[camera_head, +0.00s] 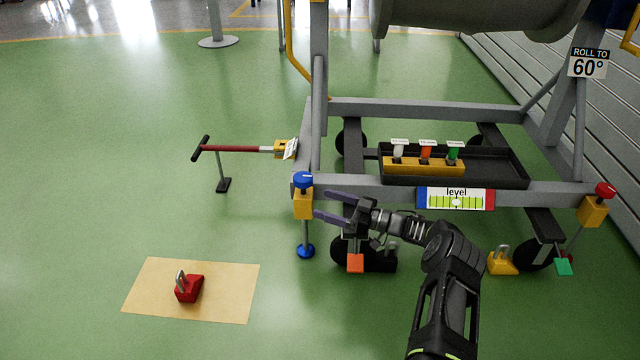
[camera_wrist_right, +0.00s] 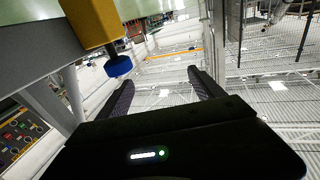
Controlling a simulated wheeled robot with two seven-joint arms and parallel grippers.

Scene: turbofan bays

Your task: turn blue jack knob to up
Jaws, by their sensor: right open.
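The blue jack knob (camera_head: 303,179) sits on top of the yellow-orange jack body (camera_head: 303,203) at the front left corner of the grey stand. A thin post runs down from it to a blue foot (camera_head: 305,251) on the floor. My right gripper (camera_head: 322,203) is open and empty, just right of the jack body and slightly below the knob, fingers pointing left. In the right wrist view the blue knob (camera_wrist_right: 118,66) and the jack body (camera_wrist_right: 95,22) lie left of and beyond my open fingers (camera_wrist_right: 160,80). My left gripper is out of view.
A level gauge (camera_head: 455,198) is on the front beam. A red knob (camera_head: 605,190) tops the right jack. A black tray (camera_head: 500,170) holds a yellow tool rack. A red-handled tow bar (camera_head: 235,149) extends left. A red chock (camera_head: 188,288) lies on a tan mat (camera_head: 225,290).

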